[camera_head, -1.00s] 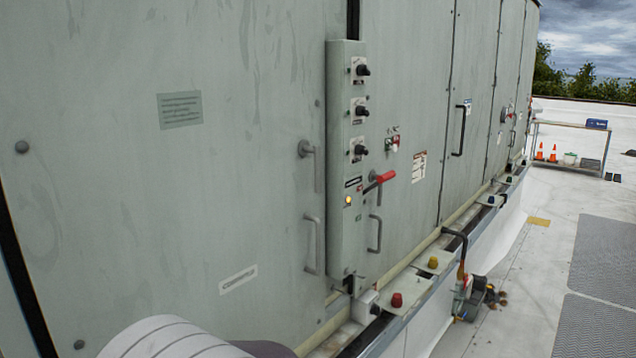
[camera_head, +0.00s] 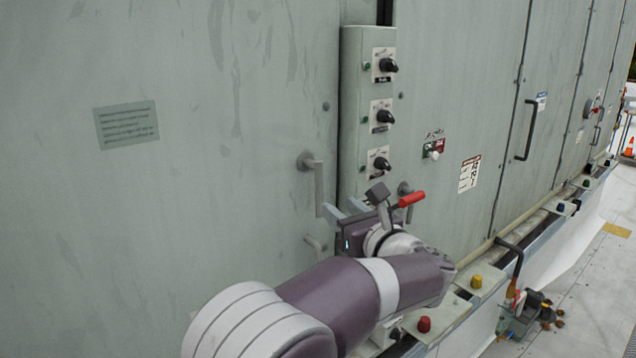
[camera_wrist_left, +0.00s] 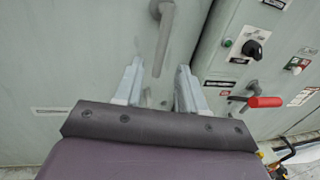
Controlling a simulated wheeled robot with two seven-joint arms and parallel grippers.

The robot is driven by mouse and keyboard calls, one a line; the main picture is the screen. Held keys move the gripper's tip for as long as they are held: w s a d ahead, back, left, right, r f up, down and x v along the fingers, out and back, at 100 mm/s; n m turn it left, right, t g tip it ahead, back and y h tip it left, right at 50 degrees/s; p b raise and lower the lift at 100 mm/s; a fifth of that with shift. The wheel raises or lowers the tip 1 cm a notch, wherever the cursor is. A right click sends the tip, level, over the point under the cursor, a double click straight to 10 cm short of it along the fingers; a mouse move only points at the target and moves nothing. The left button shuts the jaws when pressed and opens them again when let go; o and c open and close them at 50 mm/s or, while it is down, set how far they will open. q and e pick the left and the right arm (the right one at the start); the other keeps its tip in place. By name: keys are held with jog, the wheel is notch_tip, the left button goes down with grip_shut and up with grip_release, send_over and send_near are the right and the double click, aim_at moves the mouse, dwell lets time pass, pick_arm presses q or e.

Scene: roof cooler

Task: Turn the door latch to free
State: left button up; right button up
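The door latch (camera_head: 318,185) is a grey lever on a round hub on the large left door panel, hanging straight down. It also shows in the left wrist view (camera_wrist_left: 165,40), upper middle. My left gripper (camera_head: 345,208) is just right of the lever's lower end in the head view. In the left wrist view my left gripper (camera_wrist_left: 159,66) is open, its two pale fingers apart with the lever's lower end seen between them. I cannot tell whether either finger touches it. My right gripper is not in view.
Right of the latch stands a control box (camera_head: 353,110) with several black knobs. A red-handled lever (camera_head: 410,199) sits close to my left wrist. A fixed grey pull handle (camera_head: 314,243) is partly hidden below the latch. A ledge with red (camera_head: 424,324) and yellow (camera_head: 476,281) caps runs below.

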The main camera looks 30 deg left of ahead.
aim_at(321, 192)
pick_arm(q)
jog(key=p+x, duration=0.3)
jog(key=x, duration=0.6)
jog(key=shift+a+r+p, duration=0.1)
jog(key=shift+r+p, duration=0.05)
jog(key=shift+p, duration=0.25)
jog(key=shift+w+a, duration=0.2)
jog(key=shift+w+f, duration=0.2)
jog(key=shift+s, duration=0.1)
grip_shut()
